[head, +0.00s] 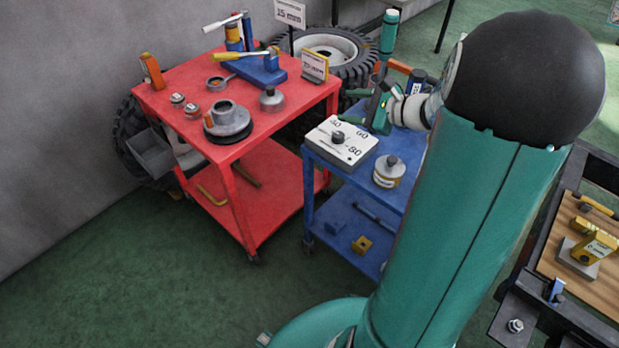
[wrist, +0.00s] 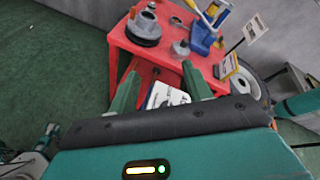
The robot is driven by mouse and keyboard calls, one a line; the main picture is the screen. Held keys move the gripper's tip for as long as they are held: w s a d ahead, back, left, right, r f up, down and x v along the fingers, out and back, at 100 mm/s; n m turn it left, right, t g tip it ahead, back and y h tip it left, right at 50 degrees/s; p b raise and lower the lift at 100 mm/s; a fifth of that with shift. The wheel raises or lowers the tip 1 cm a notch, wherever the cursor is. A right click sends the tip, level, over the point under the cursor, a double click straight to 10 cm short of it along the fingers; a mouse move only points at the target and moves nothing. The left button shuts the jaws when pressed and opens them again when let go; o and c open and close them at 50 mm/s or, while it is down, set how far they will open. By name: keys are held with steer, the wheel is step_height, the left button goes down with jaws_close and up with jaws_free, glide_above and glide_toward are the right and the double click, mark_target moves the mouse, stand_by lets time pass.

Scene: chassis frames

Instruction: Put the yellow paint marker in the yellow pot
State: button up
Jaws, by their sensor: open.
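My gripper (head: 370,103) is over the blue cart, behind the white dial box. In the wrist view its two green fingers (wrist: 160,84) are apart with nothing between them, and the dial box shows beyond. I cannot single out the yellow paint marker for sure. A yellow-handled tool (head: 240,55) lies across a blue block on the red cart. Another slim yellow item (head: 598,205) lies on the wooden bench at right. I cannot tell which thing is the yellow pot. A squat can with a yellow band (head: 389,171) stands on the blue cart.
The red cart (head: 180,95) bears grey round parts and an orange item (head: 152,70). The dial box (head: 341,142) is on the blue cart (head: 322,167). Tyres (head: 345,55) stand behind. The wooden bench (head: 560,265) is at right. Green floor is clear at front left.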

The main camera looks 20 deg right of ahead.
steer(key=s+a+r+n+g, duration=0.2)
steer(key=s+a+n+g, duration=0.25)
steer(key=a, duration=0.45)
steer(key=s+a+r+n+g, duration=0.1)
steer(key=s+a+n+g, duration=0.25)
steer(key=a+n, duration=0.35)
steer(key=s+a+r+n+h, duration=0.1)
steer(key=s+a+n+h, duration=0.1)
steer(key=s+n, duration=0.3)
steer(key=s+a+r+n+t+h, duration=0.1)
steer(key=s+a+r+n+h, duration=0.1)
steer(key=s+n+h, duration=0.3)
steer(key=shift+s+a+n, duration=0.45)
steer(key=shift+s+n, duration=0.3)
steer(key=shift+s, duration=0.6)
